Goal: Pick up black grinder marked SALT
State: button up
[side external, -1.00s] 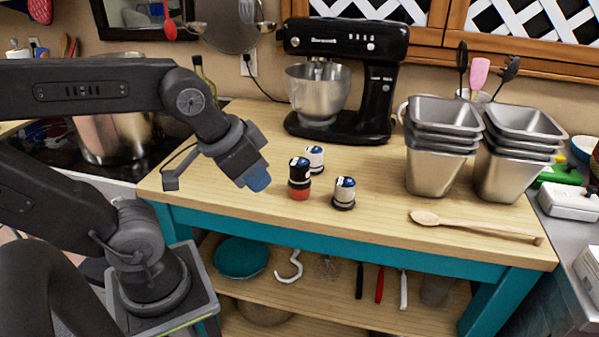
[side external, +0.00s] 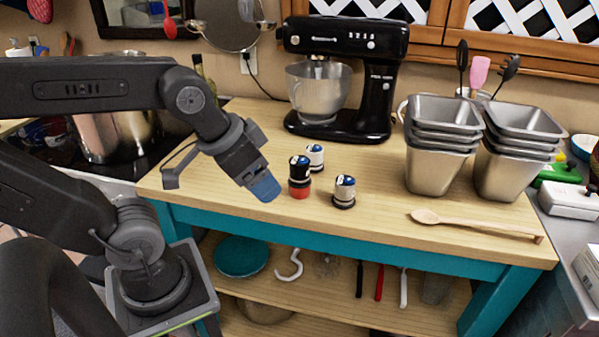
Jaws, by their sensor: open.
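A black grinder (side external: 299,171) with a red band at its base stands upright on the wooden tabletop. Two white-and-black shakers stand close to it, one behind (side external: 315,157) and one to the right (side external: 344,192). The lettering on all of them is too small to read, so I cannot tell which is marked SALT. My gripper (side external: 265,189), with blue fingertips, is just left of the black grinder, tilted down towards the table. It is open, with nothing seen in it. The gap between its fingers is hidden from this side.
A black stand mixer (side external: 352,80) with a steel bowl stands behind the shakers. Stacked metal pans (side external: 436,170) and a wooden spoon (side external: 470,224) are at the right. A steel pot (side external: 115,137) is at the left. The tabletop in front of the mixer is mostly clear.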

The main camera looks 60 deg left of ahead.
jog(key=shift+o, duration=0.6)
jog(key=n+g, duration=0.5)
jog(key=n, duration=1.3)
send_near(300, 159)
jog(key=f, duration=1.3)
jog(key=shift+w+f, duration=0.1)
jog(key=shift+w, duration=0.15)
jog(key=shift+c, duration=0.3)
jog(key=c, duration=1.2)
